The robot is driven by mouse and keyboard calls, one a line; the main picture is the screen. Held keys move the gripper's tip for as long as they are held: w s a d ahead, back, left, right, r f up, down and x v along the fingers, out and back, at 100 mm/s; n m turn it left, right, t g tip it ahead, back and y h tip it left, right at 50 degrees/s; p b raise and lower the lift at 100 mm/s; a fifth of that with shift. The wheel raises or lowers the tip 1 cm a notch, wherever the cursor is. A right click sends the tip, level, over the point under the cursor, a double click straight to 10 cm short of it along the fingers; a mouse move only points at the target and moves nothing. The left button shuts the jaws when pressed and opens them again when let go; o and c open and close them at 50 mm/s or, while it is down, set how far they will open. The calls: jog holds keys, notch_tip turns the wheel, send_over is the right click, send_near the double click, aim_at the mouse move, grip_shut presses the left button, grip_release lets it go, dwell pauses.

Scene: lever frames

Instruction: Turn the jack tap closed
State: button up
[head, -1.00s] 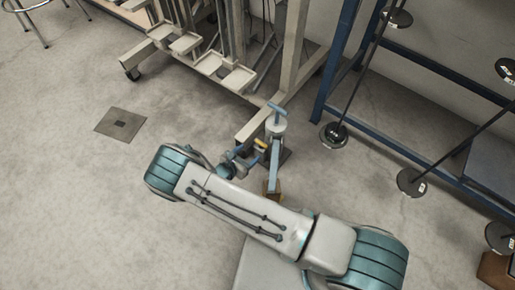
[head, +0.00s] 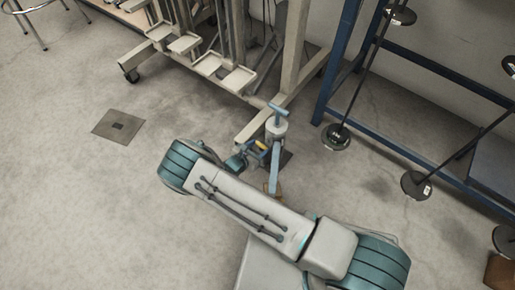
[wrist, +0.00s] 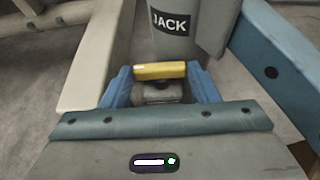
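The jack (head: 278,127) is a light grey cylinder with a blue top handle and blue legs, standing on the floor. Its label "JACK" shows on the grey body (wrist: 175,22) in the wrist view. The tap is a short yellow bar (wrist: 160,71) low beside the body; a bit of yellow (head: 261,145) also shows in the head view. My gripper (wrist: 160,78) has its blue fingers apart, one at each end of the yellow bar. Whether the fingers press on it cannot be told. My arm hides part of the jack's base in the head view.
A beige rack with trays (head: 238,78) stands just behind the jack. A blue frame (head: 338,65) with dark round weights (head: 336,137) is to the right. A blue leg (wrist: 270,55) is close right of my gripper. Floor at left is clear, with a flat plate (head: 118,124).

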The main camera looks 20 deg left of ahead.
jog(key=shift+a+f+m+h+b, duration=0.15)
jog(key=shift+m+h+b, duration=0.15)
jog(key=shift+h+b, duration=0.15)
jog(key=shift+m+g+h+b, duration=0.35)
jog(key=shift+m+g+b, duration=0.1)
jog(key=shift+m+g, duration=0.05)
jog(key=o, duration=0.7)
jog(key=shift+r, duration=0.2)
